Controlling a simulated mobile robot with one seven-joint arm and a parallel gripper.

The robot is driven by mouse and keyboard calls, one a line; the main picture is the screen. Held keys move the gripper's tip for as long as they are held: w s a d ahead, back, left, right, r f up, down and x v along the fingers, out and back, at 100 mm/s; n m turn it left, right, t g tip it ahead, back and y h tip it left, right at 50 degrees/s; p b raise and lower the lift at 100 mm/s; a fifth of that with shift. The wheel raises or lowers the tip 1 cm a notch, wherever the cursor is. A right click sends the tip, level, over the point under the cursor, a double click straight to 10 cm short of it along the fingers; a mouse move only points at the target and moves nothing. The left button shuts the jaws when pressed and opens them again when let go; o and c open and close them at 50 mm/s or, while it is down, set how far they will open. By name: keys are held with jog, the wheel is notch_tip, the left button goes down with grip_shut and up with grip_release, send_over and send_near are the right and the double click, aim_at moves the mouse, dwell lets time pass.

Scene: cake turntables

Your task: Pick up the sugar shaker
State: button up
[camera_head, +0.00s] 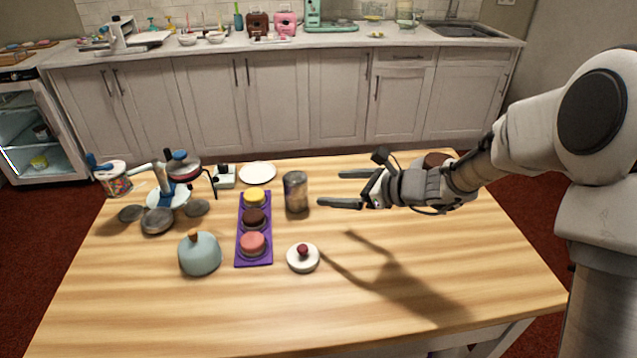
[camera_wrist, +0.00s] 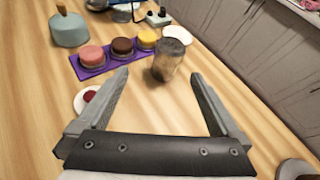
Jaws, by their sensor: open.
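The sugar shaker (camera_head: 295,192) looks like a metal and glass cylinder, standing upright on the wooden table right of the purple tray. It also shows in the wrist view (camera_wrist: 168,61), beyond and between my fingertips. My gripper (camera_head: 340,188) is open and empty, to the right of the shaker in the head view. Its fingers point left toward the shaker, with a gap between the fingertips and it. In the wrist view my gripper (camera_wrist: 160,75) has its two fingers spread wide.
A purple tray (camera_head: 240,228) with three small cakes lies left of the shaker.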

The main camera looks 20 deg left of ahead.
aim_at(306, 188)
jog(key=w+a+f, duration=0.1)
jog(key=a+f, duration=0.1)
jog(key=a, duration=0.1)
jog(key=w+a+f+m+b, duration=0.1)
jog(key=w+a+f, duration=0.1)
jog(key=a+f, duration=0.1)
jog(key=w+a+f+m+b, duration=0.1)
jog(key=w+a+f, duration=0.1)
jog(key=a, duration=0.3)
jog(key=shift+w+f+t, duration=0.15)
jog(key=shift+f+t, duration=0.15)
jog(key=shift+b+x, duration=0.4)
jog(key=shift+x, duration=2.4)
jog(key=shift+s, duration=0.25)
jog(key=c, duration=1.4)
jog(key=shift+r, duration=0.1)
jog(key=shift+c, duration=0.8)
jog(key=shift+r, duration=0.1)
